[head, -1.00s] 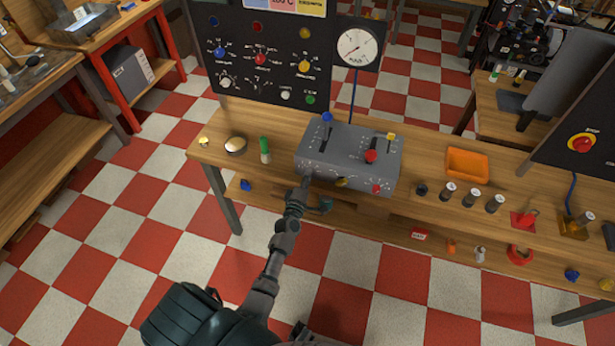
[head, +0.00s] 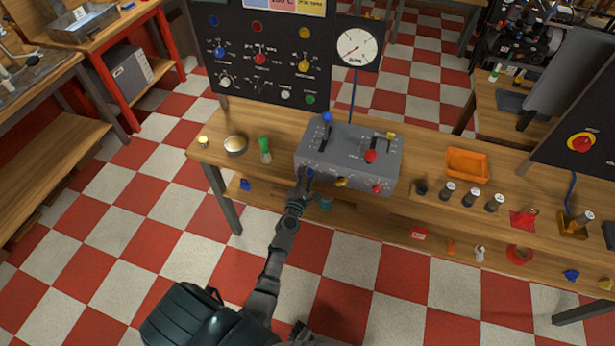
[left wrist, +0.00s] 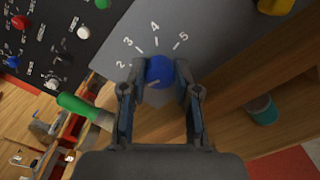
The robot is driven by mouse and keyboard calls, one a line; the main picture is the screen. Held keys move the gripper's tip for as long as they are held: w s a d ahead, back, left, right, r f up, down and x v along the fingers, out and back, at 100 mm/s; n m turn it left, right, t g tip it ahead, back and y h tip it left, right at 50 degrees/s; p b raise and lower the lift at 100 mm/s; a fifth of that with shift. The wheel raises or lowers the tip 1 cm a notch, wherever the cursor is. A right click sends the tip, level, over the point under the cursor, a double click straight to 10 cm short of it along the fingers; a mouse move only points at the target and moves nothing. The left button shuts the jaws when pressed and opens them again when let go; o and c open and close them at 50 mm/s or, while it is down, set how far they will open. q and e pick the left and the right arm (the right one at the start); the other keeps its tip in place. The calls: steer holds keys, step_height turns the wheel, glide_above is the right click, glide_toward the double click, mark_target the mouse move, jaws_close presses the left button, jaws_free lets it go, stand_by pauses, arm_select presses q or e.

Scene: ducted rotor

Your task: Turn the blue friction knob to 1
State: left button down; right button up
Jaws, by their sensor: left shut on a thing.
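The blue friction knob (left wrist: 160,71) sits on the front face of the grey lever box (head: 345,148). In the left wrist view it lies between the two fingers of my left gripper (left wrist: 160,88), which is shut on it. The dial marks 2, 3, 4 and 5 show around the knob; no 1 is visible. A small pale mark shows on the knob's lower-left part, but its exact reading is unclear. In the head view the left gripper (head: 305,180) is at the box's front left corner and partly hides the knob. The right gripper is not in view.
A yellow knob (head: 341,183) and a red knob (head: 376,188) sit to the right on the same front face. An orange tray (head: 467,163) is to the right. A lower shelf runs beneath.

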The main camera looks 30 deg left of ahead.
arm_select(q)
steer(key=shift+d+f+n, duration=0.1)
steer(key=shift+f+n, duration=0.1)
steer(key=shift+n, duration=0.4)
steer(key=c, duration=1.1)
jaws_free()
steer(key=shift+o, duration=1.3)
steer(key=shift+w, duration=0.1)
steer(key=v, duration=1.2)
steer(key=shift+f, duration=0.1)
